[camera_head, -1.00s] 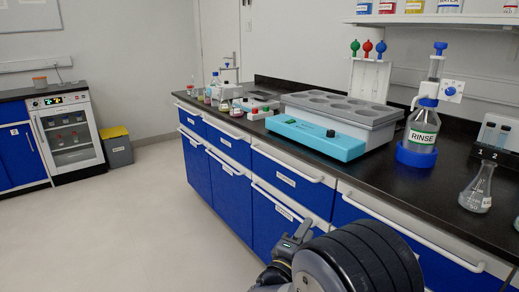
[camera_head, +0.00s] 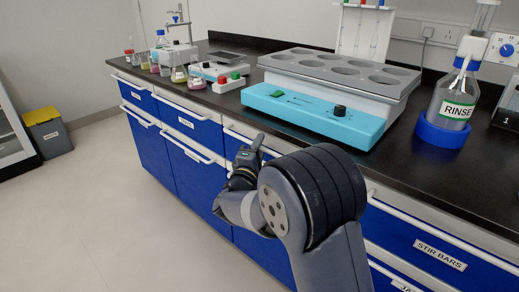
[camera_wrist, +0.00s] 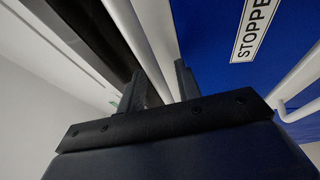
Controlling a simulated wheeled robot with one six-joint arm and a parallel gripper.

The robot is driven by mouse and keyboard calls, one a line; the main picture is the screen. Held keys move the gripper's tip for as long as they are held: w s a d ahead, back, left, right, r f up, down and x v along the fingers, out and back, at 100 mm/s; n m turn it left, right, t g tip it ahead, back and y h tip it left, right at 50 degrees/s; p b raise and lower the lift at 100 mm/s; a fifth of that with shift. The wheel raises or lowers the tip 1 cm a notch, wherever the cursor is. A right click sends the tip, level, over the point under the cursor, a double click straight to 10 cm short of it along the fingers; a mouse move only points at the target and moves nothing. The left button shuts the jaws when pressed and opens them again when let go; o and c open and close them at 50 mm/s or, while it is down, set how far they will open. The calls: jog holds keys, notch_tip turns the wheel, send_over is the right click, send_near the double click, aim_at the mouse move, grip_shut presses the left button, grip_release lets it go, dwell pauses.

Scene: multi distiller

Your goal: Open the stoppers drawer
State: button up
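The stoppers drawer is a blue front (camera_wrist: 205,40) with a white label, partly cut off, reading "STOPPE" in the wrist view. A white bar handle (camera_wrist: 137,42) runs along its edge. My gripper (camera_wrist: 160,88) is open, its two dark fingers apart on either side of the handle bar. I cannot tell whether they touch it. In the head view my gripper (camera_head: 250,153) is at the bench front below the cyan-fronted device, and my arm hides most of this drawer. The drawer looks shut.
The black bench top (camera_head: 228,102) carries a cyan-fronted device (camera_head: 310,112), small flasks and a RINSE bottle (camera_head: 455,100). More blue drawers with white handles flank my arm, one labelled STIR BARS (camera_head: 440,255). The floor (camera_head: 80,220) at left is clear.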

jog(key=shift+c, duration=0.4)
grip_shut()
